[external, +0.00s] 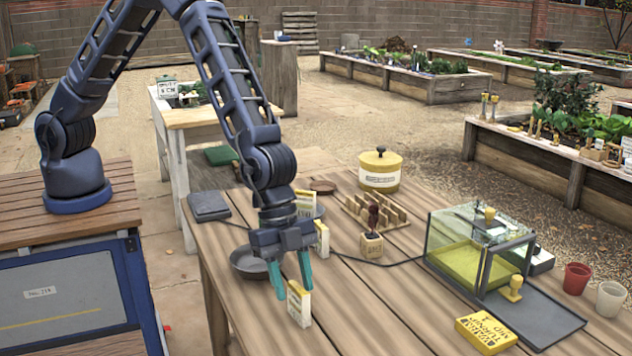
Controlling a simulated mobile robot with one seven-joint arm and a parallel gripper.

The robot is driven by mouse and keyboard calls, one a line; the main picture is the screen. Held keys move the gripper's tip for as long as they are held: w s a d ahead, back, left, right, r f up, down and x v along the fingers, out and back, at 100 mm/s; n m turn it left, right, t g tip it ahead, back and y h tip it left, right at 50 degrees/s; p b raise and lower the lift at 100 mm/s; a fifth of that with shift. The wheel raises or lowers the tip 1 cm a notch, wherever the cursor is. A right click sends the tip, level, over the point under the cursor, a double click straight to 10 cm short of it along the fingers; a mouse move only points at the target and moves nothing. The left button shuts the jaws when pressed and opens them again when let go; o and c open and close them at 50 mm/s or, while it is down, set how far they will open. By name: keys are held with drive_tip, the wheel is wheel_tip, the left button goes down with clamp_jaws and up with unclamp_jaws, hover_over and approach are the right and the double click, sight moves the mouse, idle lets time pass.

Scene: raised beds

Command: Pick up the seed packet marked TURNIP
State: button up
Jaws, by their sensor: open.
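My gripper (293,290) points down over the wooden table, its two teal fingers apart. A small white and yellow packet (299,306) stands upright just below and between the fingertips; I cannot tell whether they touch it. A second such packet (322,238) stands behind the gripper, and a third (305,203) farther back, partly hidden by my arm. Their lettering is too small to read, so I cannot tell which is marked TURNIP.
A dark bowl (247,264) sits left of the gripper. A wooden rack (375,213), wooden block (371,246), yellow canister (380,171) and glass case (478,252) stand to the right. A dark cable crosses the table. Red (576,279) and white (610,298) cups stand far right.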

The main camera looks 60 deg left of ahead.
sight(306, 325)
drive_tip(key=x, duration=0.4)
drive_tip(key=shift+w+d+f, duration=0.2)
drive_tip(key=shift+w+f, duration=0.1)
drive_tip(key=shift+f, duration=0.05)
clamp_jaws()
